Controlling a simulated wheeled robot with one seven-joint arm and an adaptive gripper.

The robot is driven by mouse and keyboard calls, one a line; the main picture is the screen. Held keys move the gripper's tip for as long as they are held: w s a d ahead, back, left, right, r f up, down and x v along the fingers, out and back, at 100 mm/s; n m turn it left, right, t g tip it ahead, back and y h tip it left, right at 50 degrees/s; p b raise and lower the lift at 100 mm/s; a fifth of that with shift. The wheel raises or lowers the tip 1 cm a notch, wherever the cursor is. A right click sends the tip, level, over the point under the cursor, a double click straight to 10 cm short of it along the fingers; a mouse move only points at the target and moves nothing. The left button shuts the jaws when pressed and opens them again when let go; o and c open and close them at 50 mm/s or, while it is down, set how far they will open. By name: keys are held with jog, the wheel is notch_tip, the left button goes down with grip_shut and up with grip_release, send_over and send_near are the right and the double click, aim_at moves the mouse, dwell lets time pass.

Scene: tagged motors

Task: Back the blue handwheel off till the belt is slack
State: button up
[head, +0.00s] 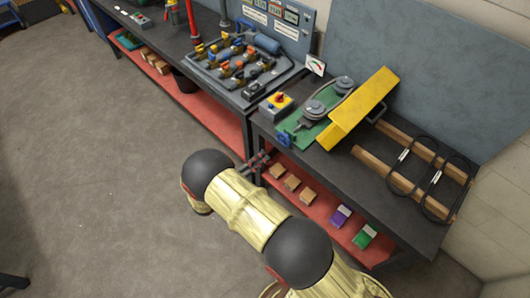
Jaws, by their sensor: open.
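The blue handwheel (284,138) sits at the front left end of a green motor base (308,131) on the workbench. Two grey pulleys, a nearer one (313,109) and a farther one (343,84), stand on the base. A dark belt appears to run around them; its tension is too small to tell. A yellow guard (365,105) stands tilted beside them and hides part of the base. My gripper (258,160) is small in the head view, open, in front of the bench edge below the handwheel and apart from it.
A gauge (315,66) is behind. Spare belts (408,167) lie on wooden rails at right. A red lower shelf (325,208) holds blocks and boxes.

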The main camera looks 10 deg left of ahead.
jog(key=v, duration=0.6)
jog(key=shift+s, duration=0.2)
jog(key=shift+a+f, duration=0.1)
jog(key=shift+f, duration=0.05)
